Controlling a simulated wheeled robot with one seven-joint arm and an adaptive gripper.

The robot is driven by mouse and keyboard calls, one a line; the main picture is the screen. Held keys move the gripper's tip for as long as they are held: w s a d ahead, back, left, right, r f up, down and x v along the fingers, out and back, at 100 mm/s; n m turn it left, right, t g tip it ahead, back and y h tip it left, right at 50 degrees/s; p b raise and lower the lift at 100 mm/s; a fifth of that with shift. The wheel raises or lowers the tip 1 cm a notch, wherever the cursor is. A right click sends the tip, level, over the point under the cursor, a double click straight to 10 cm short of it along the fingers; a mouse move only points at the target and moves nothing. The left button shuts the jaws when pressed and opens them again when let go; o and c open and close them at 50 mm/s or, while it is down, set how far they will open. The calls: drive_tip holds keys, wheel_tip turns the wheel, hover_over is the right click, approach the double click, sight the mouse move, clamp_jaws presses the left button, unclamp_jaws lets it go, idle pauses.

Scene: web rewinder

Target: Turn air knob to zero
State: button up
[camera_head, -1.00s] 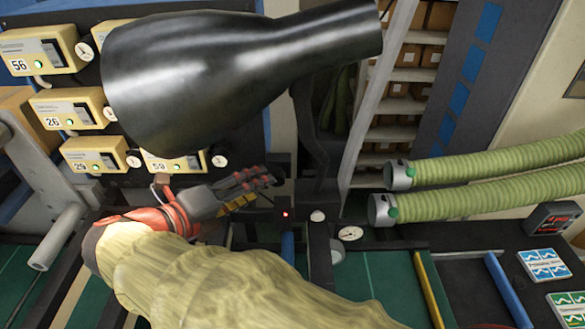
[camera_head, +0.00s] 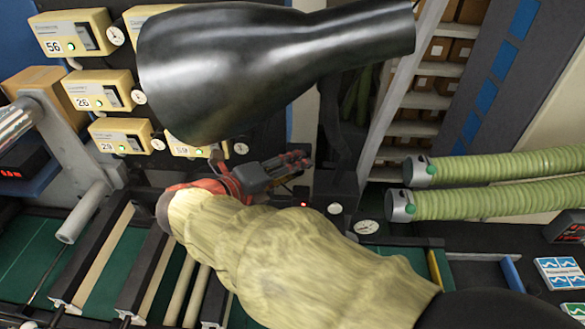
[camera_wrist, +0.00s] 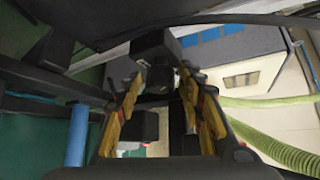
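I cannot single out the air knob with certainty. A small pale round part (camera_head: 335,208) sits on the dark machine frame in the head view, with a round white gauge (camera_head: 367,227) to its lower right. My gripper (camera_head: 304,161) is just up and left of these, over the dark frame, seen from behind with my sleeved arm below it. In the wrist view, my gripper's yellow-lined fingers (camera_wrist: 160,84) stand apart. A dark blocky part (camera_wrist: 155,75) shows between or beyond them; I cannot tell whether they touch it.
A large black funnel-shaped body (camera_head: 260,65) covers much of the upper head view. Yellow numbered boxes (camera_head: 75,32) with gauges hang at left. Two green ribbed hoses (camera_head: 500,167) run to the right. Rollers and dark rails (camera_head: 150,270) lie at lower left.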

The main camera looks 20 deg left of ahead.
drive_tip(key=c, duration=0.8)
drive_tip(key=shift+c, duration=0.2)
drive_tip(key=shift+f, duration=0.15)
drive_tip(key=n+t+h+b, duration=0.1)
drive_tip(key=n+t+h, duration=0.1)
drive_tip(key=n, duration=0.1)
drive_tip(key=shift+f+t+b, duration=0.3)
drive_tip(key=shift+b, duration=0.05)
drive_tip(key=shift+n+t+h+b, duration=0.5)
drive_tip(key=shift+n+t+b, duration=0.3)
drive_tip(key=shift+n, duration=0.2)
drive_tip(key=o, duration=1)
drive_tip(key=shift+o, duration=0.7)
drive_tip(key=shift+r, duration=0.1)
